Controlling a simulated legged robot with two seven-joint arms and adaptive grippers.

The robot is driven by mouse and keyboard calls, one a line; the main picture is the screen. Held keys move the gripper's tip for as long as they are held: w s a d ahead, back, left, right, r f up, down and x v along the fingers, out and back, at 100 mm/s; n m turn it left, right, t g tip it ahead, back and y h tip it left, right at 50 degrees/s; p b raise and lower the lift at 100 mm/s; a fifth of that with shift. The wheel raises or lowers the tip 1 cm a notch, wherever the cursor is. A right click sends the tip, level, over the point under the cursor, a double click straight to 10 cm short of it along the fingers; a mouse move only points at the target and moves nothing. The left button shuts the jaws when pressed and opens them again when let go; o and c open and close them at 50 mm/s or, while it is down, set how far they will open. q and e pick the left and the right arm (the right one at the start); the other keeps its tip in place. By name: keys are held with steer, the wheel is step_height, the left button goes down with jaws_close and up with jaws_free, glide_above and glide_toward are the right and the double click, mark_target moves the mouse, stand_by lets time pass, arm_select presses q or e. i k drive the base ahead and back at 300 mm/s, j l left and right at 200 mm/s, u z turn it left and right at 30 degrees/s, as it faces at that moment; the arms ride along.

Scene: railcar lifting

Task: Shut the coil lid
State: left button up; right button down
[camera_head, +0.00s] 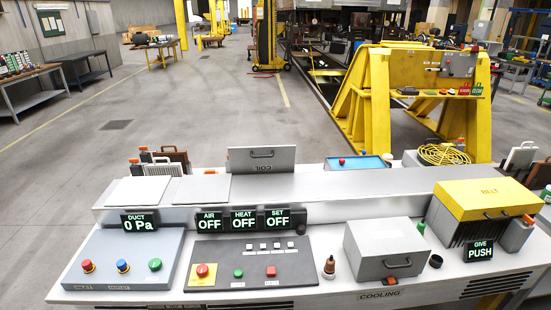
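The coil lid (262,159) is a flat grey panel with a dark handle, near the back middle of the console. It stands raised, with its face towards me. The lettering "COIL" on it appears upside down. The opening that it belongs to cannot be made out behind it. Neither of my grippers nor my arms show in the head view.
The white console (330,290) fills the foreground. A closed-looking grey cooling box (386,247) and yellow belt cover (487,199) stand to the right. The control panel (251,264) and duct panel (122,259) lie at front left. Finned parts (158,168) stand behind.

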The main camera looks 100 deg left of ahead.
mark_target(267, 160)
steer(key=u, duration=2.3)
steer(key=l, duration=0.1)
